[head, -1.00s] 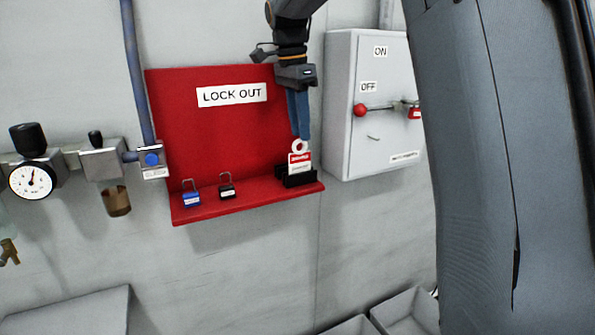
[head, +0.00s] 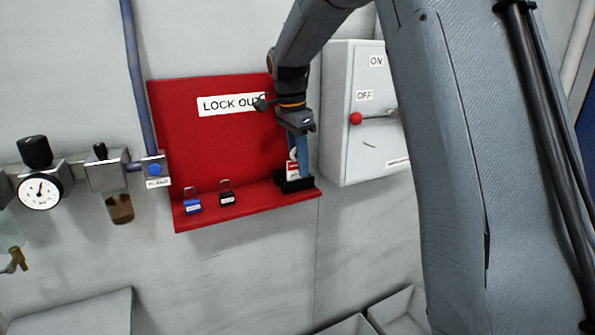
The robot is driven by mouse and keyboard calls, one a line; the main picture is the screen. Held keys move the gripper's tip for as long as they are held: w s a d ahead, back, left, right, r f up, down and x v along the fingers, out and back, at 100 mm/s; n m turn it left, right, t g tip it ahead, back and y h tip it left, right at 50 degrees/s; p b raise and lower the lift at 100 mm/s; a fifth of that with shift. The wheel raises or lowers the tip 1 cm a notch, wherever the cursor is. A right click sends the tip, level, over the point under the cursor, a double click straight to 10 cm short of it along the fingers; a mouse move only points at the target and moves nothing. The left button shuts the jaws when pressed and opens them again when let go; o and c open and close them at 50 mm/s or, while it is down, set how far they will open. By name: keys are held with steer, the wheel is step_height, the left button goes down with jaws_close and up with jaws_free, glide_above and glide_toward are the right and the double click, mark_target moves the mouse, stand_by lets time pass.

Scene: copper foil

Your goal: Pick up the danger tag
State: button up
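The danger tag (head: 293,171) is a small white tag with a red band and a ring-shaped top. It stands upright in a black holder (head: 296,186) at the right end of the red lockout shelf (head: 250,203). My gripper (head: 303,172) points down over the holder, and its blue fingers overlap the right part of the tag and hide some of it. The fingers appear nearly edge-on, so I cannot tell their gap or whether they touch the tag.
A blue padlock (head: 192,206) and a black padlock (head: 227,198) stand on the shelf to the left. A grey switch box (head: 350,150) with a red-knobbed lever is close on the right. A pressure gauge (head: 40,192) and pipework are at the far left.

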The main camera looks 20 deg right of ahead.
jaws_close()
